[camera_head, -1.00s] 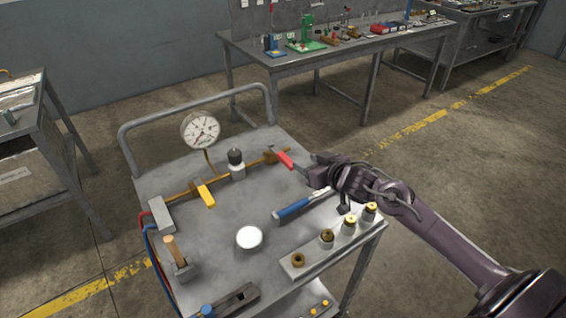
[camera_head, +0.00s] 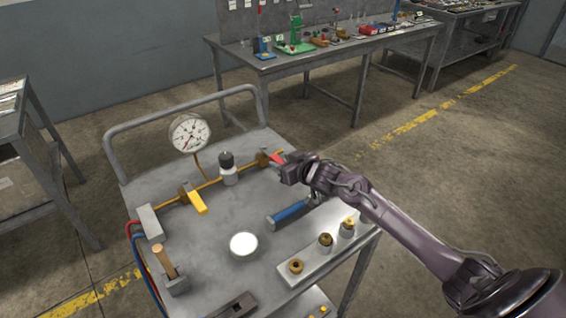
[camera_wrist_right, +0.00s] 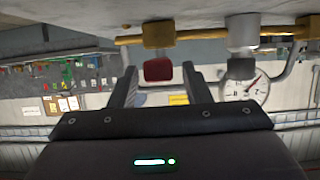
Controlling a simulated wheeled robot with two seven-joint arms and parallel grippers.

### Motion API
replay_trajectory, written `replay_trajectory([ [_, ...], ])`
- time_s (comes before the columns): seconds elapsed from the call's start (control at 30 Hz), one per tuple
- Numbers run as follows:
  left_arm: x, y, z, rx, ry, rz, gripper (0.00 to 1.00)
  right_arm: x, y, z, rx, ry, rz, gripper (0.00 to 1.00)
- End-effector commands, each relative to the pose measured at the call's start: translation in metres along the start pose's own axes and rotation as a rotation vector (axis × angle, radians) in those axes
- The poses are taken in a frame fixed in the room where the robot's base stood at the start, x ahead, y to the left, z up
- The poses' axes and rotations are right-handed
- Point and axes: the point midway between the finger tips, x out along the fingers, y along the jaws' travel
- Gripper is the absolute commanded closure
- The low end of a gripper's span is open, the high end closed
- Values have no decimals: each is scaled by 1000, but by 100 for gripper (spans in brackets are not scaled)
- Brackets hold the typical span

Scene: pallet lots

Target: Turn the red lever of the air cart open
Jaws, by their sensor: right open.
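The air cart (camera_head: 205,245) is a grey metal cart with a brass pipe across its top. The red lever (camera_head: 277,157) is at the right end of that pipe, partly hidden by my gripper in the head view. In the right wrist view the red lever (camera_wrist_right: 158,70) hangs below a brass valve body and lies between my fingertips. My right gripper (camera_head: 285,165) is open around the lever; its two fingers (camera_wrist_right: 160,80) stand apart on either side with gaps. I cannot tell if either finger touches it. My left gripper is not in view.
A yellow lever (camera_head: 198,202), a gauge (camera_head: 189,133) and a regulator (camera_head: 228,170) share the pipe. A blue-handled tool (camera_head: 290,212), brass fittings on a plate (camera_head: 310,266) and a white round disc (camera_head: 243,244) lie nearby. A workbench (camera_head: 330,58) stands behind.

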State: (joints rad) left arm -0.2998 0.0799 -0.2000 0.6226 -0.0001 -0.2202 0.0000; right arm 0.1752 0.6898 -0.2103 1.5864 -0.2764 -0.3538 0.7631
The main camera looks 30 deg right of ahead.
Motion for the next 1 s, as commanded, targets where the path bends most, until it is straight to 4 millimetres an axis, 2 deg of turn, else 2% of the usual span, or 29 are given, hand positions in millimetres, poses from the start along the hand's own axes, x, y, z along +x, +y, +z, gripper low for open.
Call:
replay_trajectory([
  [0.27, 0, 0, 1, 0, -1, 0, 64, 2, 0, 0, 0, 0, 0, 56],
  [0.6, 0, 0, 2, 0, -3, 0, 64, 2, 0, 0, 0, 0, 0, 100],
  [0.87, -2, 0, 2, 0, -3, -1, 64, 2, 1, -1, -8, 0, -13, 100],
  [1.0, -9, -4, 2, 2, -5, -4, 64, 2, 2, -3, -47, 1, -101, 100],
])
